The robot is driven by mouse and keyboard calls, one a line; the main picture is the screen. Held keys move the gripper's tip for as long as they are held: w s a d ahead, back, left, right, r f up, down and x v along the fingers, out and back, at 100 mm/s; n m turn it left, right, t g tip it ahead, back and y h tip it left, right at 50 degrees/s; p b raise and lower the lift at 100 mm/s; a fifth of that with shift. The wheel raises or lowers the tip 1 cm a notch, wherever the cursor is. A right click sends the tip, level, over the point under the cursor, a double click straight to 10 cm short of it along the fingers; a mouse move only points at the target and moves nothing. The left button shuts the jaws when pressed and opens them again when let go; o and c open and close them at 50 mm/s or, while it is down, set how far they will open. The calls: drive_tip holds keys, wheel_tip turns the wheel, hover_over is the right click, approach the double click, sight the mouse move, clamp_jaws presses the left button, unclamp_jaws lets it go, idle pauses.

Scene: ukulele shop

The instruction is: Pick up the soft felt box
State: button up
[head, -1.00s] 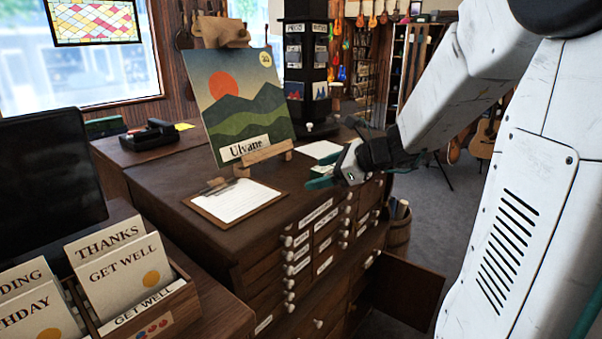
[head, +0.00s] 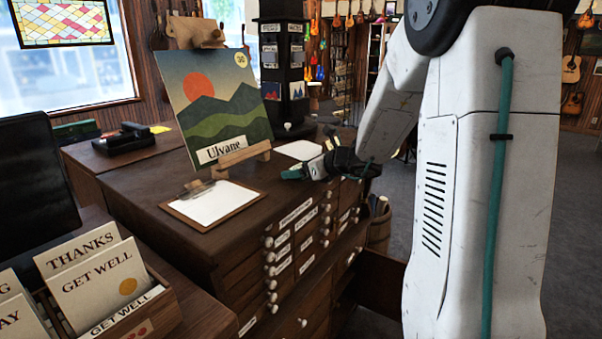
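I cannot make out a soft felt box for certain in the head view. A tan, lumpy object (head: 195,33) sits at the top of the easel behind the landscape picture; I cannot tell what it is. My gripper (head: 293,173), with teal fingertips, is over the right part of the dark drawer cabinet (head: 185,238), to the right of the picture and clipboard. It is small and seen from the side, so its opening does not show. Nothing is visibly held in it.
A landscape picture (head: 215,110) stands on a small easel, with a clipboard (head: 212,204) in front. A card rack (head: 165,310) and dark screen (head: 45,185) are at left. Grey floor (head: 395,205) shows beyond.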

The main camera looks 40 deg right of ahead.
drive_tip(key=c, duration=1)
drive_tip(key=shift+r, duration=0.15)
